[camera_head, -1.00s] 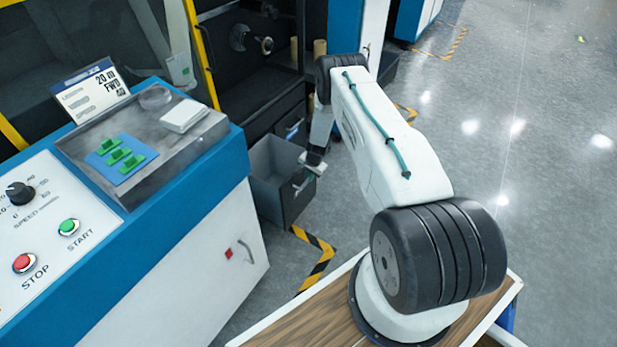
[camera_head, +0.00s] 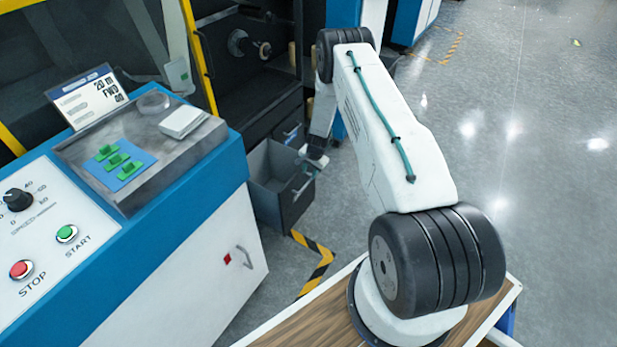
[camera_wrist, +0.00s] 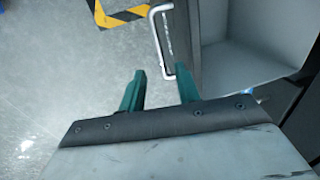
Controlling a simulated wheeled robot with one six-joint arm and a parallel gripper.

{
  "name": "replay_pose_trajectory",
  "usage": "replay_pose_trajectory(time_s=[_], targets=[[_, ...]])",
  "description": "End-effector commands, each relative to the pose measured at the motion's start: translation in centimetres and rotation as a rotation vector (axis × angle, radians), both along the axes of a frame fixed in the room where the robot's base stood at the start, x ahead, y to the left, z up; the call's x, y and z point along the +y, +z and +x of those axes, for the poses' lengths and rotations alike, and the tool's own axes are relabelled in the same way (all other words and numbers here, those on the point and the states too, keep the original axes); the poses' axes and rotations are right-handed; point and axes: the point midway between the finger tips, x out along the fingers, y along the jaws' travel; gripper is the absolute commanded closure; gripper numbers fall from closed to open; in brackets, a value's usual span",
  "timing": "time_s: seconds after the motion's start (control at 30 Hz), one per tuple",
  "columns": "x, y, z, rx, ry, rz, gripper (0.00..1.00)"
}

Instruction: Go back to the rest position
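My gripper (camera_head: 302,183) hangs at the end of my arm over the right side of the grey bin (camera_head: 268,190), beside the blue and white machine. In the wrist view, its two green fingers (camera_wrist: 160,88) are apart with nothing held between them. A pale metal handle (camera_wrist: 157,42) on the bin's outer wall shows just beyond the fingertips. I cannot tell whether it touches them. The inside of the bin (camera_wrist: 245,50) looks empty where it shows.
The control panel stands at the left, with a red STOP button (camera_head: 21,270), a green START button (camera_head: 66,233) and a tray holding green pieces on a blue mat (camera_head: 122,172). Black-yellow floor tape (camera_head: 318,268) runs near the bin.

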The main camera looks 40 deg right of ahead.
Motion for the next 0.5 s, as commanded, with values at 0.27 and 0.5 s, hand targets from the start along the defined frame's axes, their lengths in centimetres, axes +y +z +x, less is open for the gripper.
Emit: replay_pose_trajectory(time_s=[0.27,0.5], targets=[[-0.04,0.81,-0.21,0.001,0.000,0.001,0.67],[-0.05,0.81,-0.19,0.000,0.000,0.000,0.67]])
